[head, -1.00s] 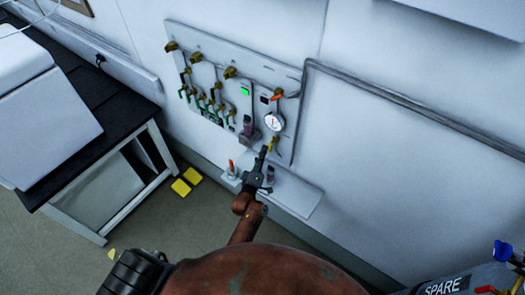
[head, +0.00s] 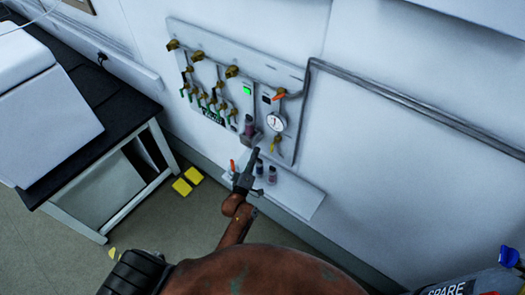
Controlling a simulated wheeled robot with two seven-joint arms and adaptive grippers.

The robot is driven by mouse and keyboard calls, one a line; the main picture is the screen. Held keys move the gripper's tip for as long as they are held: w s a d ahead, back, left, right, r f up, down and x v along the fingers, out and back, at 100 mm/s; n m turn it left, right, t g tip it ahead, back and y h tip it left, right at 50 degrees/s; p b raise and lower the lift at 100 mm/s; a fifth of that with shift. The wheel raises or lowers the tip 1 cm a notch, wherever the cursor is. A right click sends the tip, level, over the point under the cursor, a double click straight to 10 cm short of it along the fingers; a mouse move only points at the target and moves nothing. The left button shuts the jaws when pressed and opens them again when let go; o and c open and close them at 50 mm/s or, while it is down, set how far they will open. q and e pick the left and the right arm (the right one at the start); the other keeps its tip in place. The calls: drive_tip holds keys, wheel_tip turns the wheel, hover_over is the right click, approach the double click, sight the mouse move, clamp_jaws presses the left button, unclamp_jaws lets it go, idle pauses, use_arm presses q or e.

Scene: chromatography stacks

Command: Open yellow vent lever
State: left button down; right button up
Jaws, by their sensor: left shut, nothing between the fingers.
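The yellow vent lever (head: 275,145) is on the lower part of the grey wall panel (head: 292,148), below a round white gauge (head: 277,121). It points downward with a slight tilt. My left gripper (head: 255,151) is shut and empty. It shows to the left of and a little below the lever, with a small gap between them in the picture. My right gripper is not in view.
An orange lever (head: 278,97) is above the gauge. Several green-handled valves are at the panel's left. A white shelf (head: 305,199) below the panel bears small dark bottles (head: 272,174). A dark bench (head: 120,118) stands left; a grey SPARE cylinder (head: 465,286) is at lower right.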

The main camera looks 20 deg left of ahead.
use_arm(q)
drive_tip(key=s+d, duration=0.1)
drive_tip(key=s, duration=0.6)
drive_tip(key=shift+s+r+b, duration=0.15)
drive_tip(key=shift+r+b, duration=0.2)
drive_tip(key=shift+r, duration=0.05)
drive_tip(key=shift+a, duration=0.1)
